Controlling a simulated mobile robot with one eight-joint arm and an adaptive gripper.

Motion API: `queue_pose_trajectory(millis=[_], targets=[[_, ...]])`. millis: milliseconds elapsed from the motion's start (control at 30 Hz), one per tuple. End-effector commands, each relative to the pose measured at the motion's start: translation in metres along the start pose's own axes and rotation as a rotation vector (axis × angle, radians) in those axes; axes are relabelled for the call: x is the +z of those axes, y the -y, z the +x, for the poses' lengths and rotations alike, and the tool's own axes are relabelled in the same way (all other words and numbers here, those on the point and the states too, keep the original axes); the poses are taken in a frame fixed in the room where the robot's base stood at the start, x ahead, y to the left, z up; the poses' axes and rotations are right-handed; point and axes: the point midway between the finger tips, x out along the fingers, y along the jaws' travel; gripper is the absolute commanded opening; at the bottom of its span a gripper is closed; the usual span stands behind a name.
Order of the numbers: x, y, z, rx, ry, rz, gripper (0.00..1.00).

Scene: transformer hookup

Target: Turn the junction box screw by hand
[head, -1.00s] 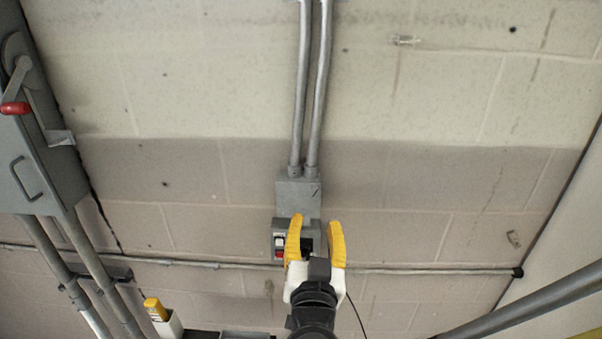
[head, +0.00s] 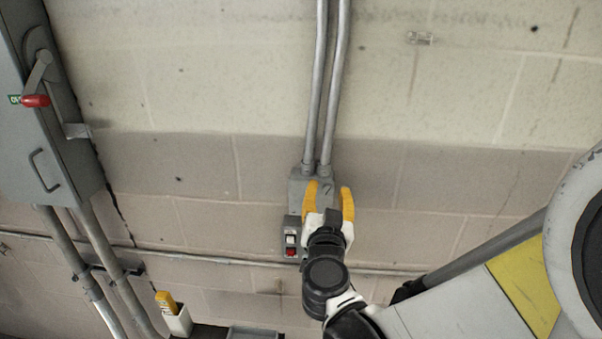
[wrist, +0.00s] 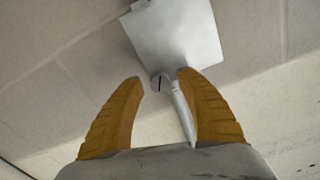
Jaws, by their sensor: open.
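The grey junction box (head: 298,183) is on the block wall at the lower end of two conduits, and its pale cover (wrist: 178,35) shows at the top of the wrist view. A small round screw (wrist: 159,83) with a dark slot is at the cover's lower edge there, between the finger lines. In the head view a dark slanted slot (head: 327,187) shows on the box between the fingertips. My gripper (head: 329,188) is open, with yellow fingers either side of the screw. In the wrist view my gripper (wrist: 160,76) looks empty; I cannot tell whether it touches the screw.
A switch box (head: 291,240) with a red button is just below and left of the junction box. A large grey cabinet (head: 45,140) with a red-handled lever (head: 36,101) is at the left. A horizontal conduit (head: 200,258) crosses below. The wall to the right is mostly bare.

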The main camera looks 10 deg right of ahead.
Motion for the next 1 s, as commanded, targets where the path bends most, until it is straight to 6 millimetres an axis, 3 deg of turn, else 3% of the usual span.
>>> queue_pose_trajectory(millis=[100, 233, 667, 1000], targets=[[0.0, 0.0, -0.0003, 0.0, 0.0, 0.0, 0.4], [0.0, 0.0, -0.0004, 0.0, 0.0, 0.0, 0.0], [0.0001, -0.0001, -0.0005, 0.0, 0.0, -0.024, 0.0], [0.0009, 0.0001, -0.0004, 0.0, -0.001, -0.217, 0.0]])
